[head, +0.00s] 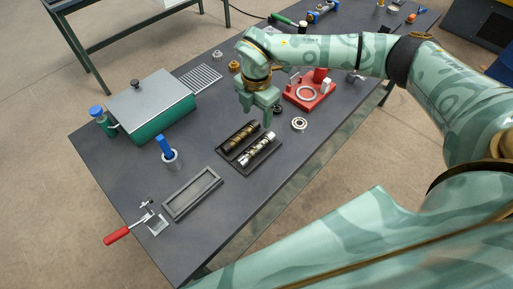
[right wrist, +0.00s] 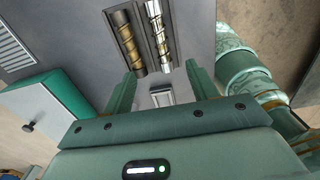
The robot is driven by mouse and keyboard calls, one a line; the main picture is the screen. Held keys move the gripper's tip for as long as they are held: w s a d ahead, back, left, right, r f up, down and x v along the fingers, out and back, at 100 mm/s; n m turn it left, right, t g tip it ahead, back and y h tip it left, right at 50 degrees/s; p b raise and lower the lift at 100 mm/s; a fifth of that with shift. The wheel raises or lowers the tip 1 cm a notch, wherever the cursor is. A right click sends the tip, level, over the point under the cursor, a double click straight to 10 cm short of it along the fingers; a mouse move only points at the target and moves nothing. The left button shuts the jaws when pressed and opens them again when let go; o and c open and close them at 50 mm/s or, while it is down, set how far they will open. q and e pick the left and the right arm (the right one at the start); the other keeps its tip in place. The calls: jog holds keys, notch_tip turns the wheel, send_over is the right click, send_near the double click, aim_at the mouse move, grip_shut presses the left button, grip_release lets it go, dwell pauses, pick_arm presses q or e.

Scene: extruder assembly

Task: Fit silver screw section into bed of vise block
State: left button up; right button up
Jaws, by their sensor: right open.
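The silver screw section (head: 257,150) lies in the nearer groove of a dark two-groove tray (head: 230,147); it also shows in the right wrist view (right wrist: 158,32). A dark rectangular block with a recessed, empty bed (head: 192,194) lies on the table left of the tray and looks like the vise block. My right gripper (head: 259,112) is open and empty, pointing down just behind the tray in the head view. In the right wrist view, its fingers (right wrist: 163,72) are apart, with the tray's near end beyond them. My left gripper is not in view.
A brass screw section (head: 243,135) lies in the tray's other groove. A green box with a grey lid (head: 150,106), a blue-handled tool in a cup (head: 168,152) and a red-handled clamp (head: 130,230) stand to the left. A bearing ring (head: 299,124) and red fixture (head: 310,91) are to the right.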

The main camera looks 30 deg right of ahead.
jog(key=b, duration=0.1)
send_over(255, 146)
jog(key=f, duration=1)
jog(key=shift+d, duration=0.2)
notch_tip(255, 146, down, 5)
jog(key=shift+s+a+f+b, duration=0.1)
jog(key=shift+a+f+b, duration=0.1)
jog(key=shift+b, duration=0.3)
jog(key=shift+c, duration=0.4)
jog(key=c, duration=1)
jog(key=shift+r, duration=0.1)
grip_shut()
